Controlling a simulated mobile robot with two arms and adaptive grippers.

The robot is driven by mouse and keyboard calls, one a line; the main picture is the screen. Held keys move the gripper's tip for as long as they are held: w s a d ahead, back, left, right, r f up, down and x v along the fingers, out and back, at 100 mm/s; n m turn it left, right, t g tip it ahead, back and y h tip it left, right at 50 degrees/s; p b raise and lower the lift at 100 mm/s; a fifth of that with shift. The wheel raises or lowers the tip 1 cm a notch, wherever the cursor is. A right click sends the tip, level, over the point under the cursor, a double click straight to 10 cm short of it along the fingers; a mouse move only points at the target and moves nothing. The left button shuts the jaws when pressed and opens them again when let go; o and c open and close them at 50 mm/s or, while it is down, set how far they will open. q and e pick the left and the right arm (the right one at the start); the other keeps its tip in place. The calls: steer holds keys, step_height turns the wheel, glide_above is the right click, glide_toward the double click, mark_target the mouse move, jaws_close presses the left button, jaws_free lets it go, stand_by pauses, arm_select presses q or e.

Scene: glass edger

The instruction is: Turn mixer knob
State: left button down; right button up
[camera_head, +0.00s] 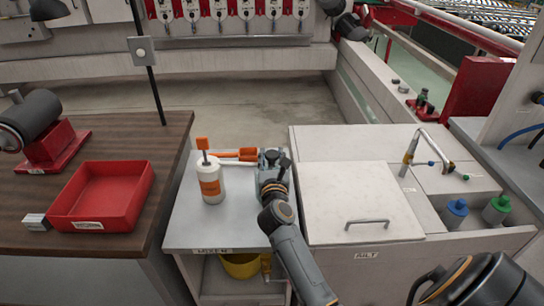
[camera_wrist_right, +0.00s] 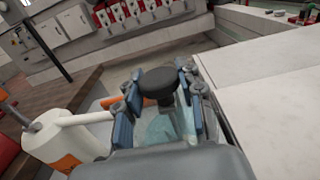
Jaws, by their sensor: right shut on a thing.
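A black round knob (camera_wrist_right: 157,84) stands between the blue-padded fingers of my right gripper (camera_wrist_right: 158,100) in the right wrist view. The gripper is shut on it. Below the knob a pale bluish, glassy surface shows between the fingers, and the rest of the mixer is mostly hidden. In the head view my right gripper (camera_head: 271,160) is over the back right of a small grey table (camera_head: 225,230), whose front label seems to read "MIXER". It covers most of what it holds there. My left gripper is not in view.
A red tray (camera_head: 100,196) is on the wooden bench at left. A white lidded cabinet (camera_head: 358,205) adjoins on the right.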

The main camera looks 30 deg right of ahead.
steer(key=shift+r+n+y+p, duration=0.2)
steer(key=shift+n+y+p, duration=0.15)
steer(key=shift+p, duration=0.4)
steer(key=n+t+y+p, duration=0.1)
steer(key=y+p, duration=0.1)
steer(key=n+t+y+p, duration=0.1)
steer(key=n+y+p, duration=0.1)
steer(key=y+p, duration=0.1)
steer(key=shift+d+n, duration=0.15)
steer(key=shift+n, duration=0.1)
steer(key=shift+n+t+y+p, duration=0.3)
steer(key=shift+n+y+p, duration=0.2)
steer(key=shift+y, duration=0.35)
steer(key=y, duration=0.1)
steer(key=n+y, duration=0.1)
steer(key=shift+f+n+y, duration=0.25)
steer(key=shift+n+y, duration=0.05)
steer(key=shift+y, duration=0.1)
steer(key=n+y+b, duration=0.1)
steer(key=n+y, duration=0.1)
steer(key=y, duration=0.1)
steer(key=shift+f, duration=0.15)
steer(key=shift+n+g+y+b, duration=0.7)
steer(key=shift+n+y+b, duration=0.25)
steer(key=shift+y, duration=0.55)
steer(key=o, duration=1.2)
steer(key=shift+r, duration=0.2)
